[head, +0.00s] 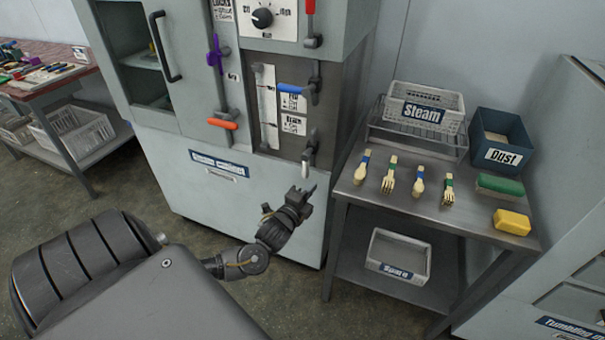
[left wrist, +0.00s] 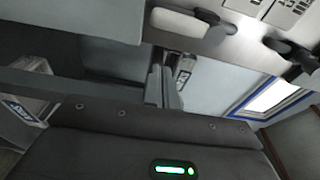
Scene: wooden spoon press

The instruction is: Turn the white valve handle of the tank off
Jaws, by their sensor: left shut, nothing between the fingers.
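The white valve handle (head: 305,169) hangs down from a grey valve at the lower right of the tank's front panel (head: 334,110). In the left wrist view the white handle (left wrist: 178,22) lies across the top, beyond the fingers. My left gripper (head: 309,189) is just below the handle in the head view, shut and empty. Its two fingers (left wrist: 170,85) are together in the left wrist view, and they look apart from the handle. My right gripper is not in view.
Other valve handles are near: blue (head: 292,89), orange (head: 222,124), purple (head: 214,52) and red (head: 310,7). A metal table (head: 345,185) at right holds wooden cutlery, a Steam basket (head: 425,106), a Dust bin (head: 500,135) and sponges. Floor is clear left of the cabinet.

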